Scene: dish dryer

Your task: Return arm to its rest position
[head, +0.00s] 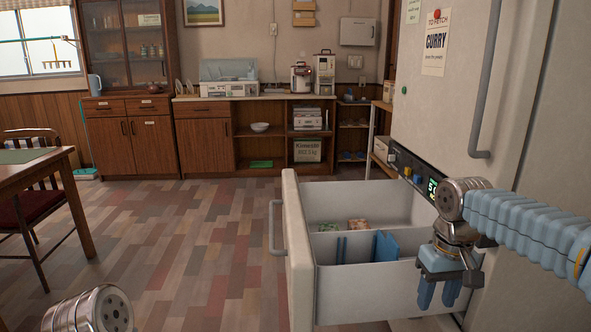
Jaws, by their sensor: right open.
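My right arm comes in from the right in the head view, in front of the refrigerator. My right gripper (438,294) points down over the right end of the pulled-out drawer (301,270). Its two blue fingers are apart, with nothing seen between them. I cannot tell whether they touch the drawer wall. A metal joint of my left arm shows at the bottom left; my left gripper is out of view.
The white refrigerator (478,80) stands at the right. Flat blue pieces (385,246) and small packets (358,225) lie in the drawer. A table (25,170) and chair (45,205) stand at the left. The floor between is clear.

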